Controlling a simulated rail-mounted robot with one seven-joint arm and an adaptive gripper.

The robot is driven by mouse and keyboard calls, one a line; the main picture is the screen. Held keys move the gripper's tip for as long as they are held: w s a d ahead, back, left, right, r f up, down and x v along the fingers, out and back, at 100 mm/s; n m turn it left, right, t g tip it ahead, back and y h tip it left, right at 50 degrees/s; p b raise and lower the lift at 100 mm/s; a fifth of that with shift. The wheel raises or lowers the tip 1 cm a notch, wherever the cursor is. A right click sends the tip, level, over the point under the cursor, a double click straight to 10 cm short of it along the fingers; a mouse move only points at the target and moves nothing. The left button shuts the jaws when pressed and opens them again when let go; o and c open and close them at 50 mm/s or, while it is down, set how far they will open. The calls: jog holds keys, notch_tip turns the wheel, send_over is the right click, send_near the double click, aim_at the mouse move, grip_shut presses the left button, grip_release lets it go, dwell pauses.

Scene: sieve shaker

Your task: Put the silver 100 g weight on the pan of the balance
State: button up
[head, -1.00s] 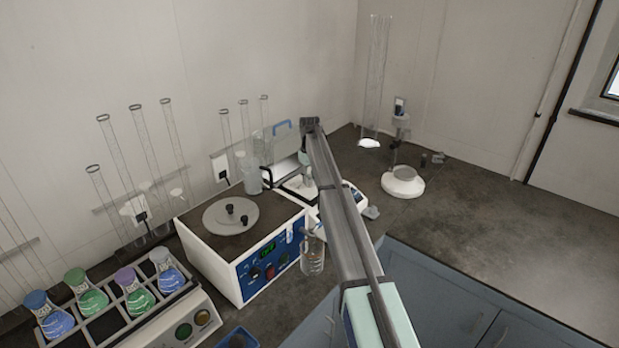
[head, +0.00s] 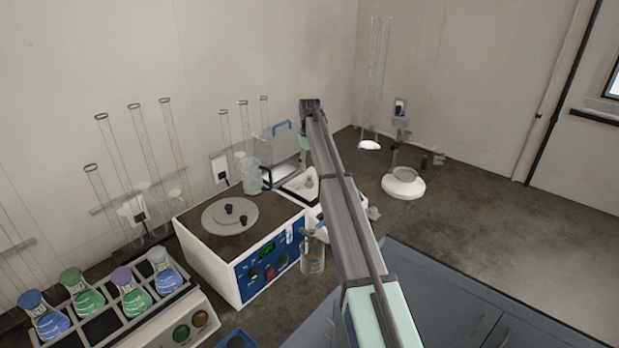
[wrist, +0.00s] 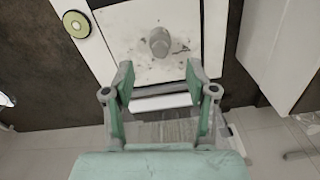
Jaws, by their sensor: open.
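The silver weight (wrist: 158,40) stands upright on the pale square pan (wrist: 130,62) of the balance, seen from above in the wrist view. In the head view the weight (head: 309,182) shows small on the white balance (head: 294,187), which is partly hidden by my arm. My gripper (wrist: 160,72) is open and empty. Its two green-and-grey fingers are spread apart, and the weight shows beyond their tips, clear of both. In the head view the fingers are largely hidden by my arm.
A white shaker box (head: 236,262) with a blue front stands left of the balance. A flask rack (head: 120,335) is at lower left. A round green level (wrist: 76,24) shows beside the pan. A small grey object (head: 373,213) lies right of the balance. The right bench is mostly clear.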

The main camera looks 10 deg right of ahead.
jog(key=shift+r+b, duration=0.55)
jog(key=shift+r, duration=2.25)
